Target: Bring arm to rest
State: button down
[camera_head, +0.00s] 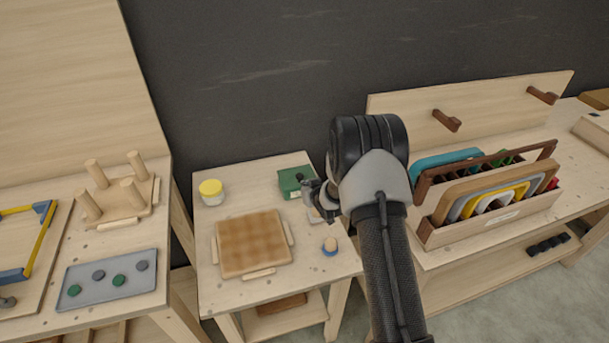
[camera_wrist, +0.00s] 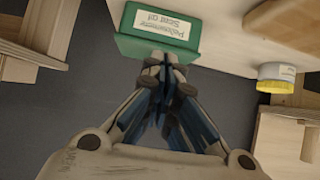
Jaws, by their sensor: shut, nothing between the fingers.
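My gripper (camera_head: 318,208) is at the end of my dark arm, above the small middle table (camera_head: 215,295), just to the right of the green box. In the wrist view my gripper (camera_wrist: 163,62) has its fingers together, with nothing between them. The fingertips overlap the lower edge of the green box (camera_wrist: 190,48) in that view; whether they touch it I cannot tell. The green box (camera_head: 289,181) with a white label stands at the back of the table. My arm hides part of the table's right side.
A wooden rack (camera_head: 470,232) of coloured forms stands right. A pegged block (camera_head: 124,202) and grey tray (camera_head: 107,280) lie left. A dark wall is behind.

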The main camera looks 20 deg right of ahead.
jog(key=s, duration=0.1)
jog(key=s+f, duration=0.1)
jog(key=s, duration=0.1)
jog(key=shift+d+f, duration=0.1)
jog(key=shift+d, duration=0.05)
jog(key=s+a+r+g, duration=0.1)
jog(key=s+r, duration=0.4)
jog(key=r, duration=0.3)
jog(key=s+a+r+g+h, duration=0.1)
jog(key=s+r, duration=0.3)
jog(key=r, duration=0.5)
jog(key=s+a+r+g, duration=0.1)
jog(key=s+a+r, duration=0.1)
jog(key=s+r, duration=0.45)
jog(key=s+a+r+g, duration=0.1)
jog(key=s+a+r, duration=0.1)
jog(key=s, duration=1.1)
jog(key=s+a+r+g+y, duration=0.1)
jog(key=s+r, duration=0.4)
jog(key=s, duration=0.9)
jog(key=a+g, duration=0.1)
jog(key=a, duration=0.1)
jog(key=shift+s+a+r, duration=0.2)
jog(key=shift+a+r, duration=0.1)
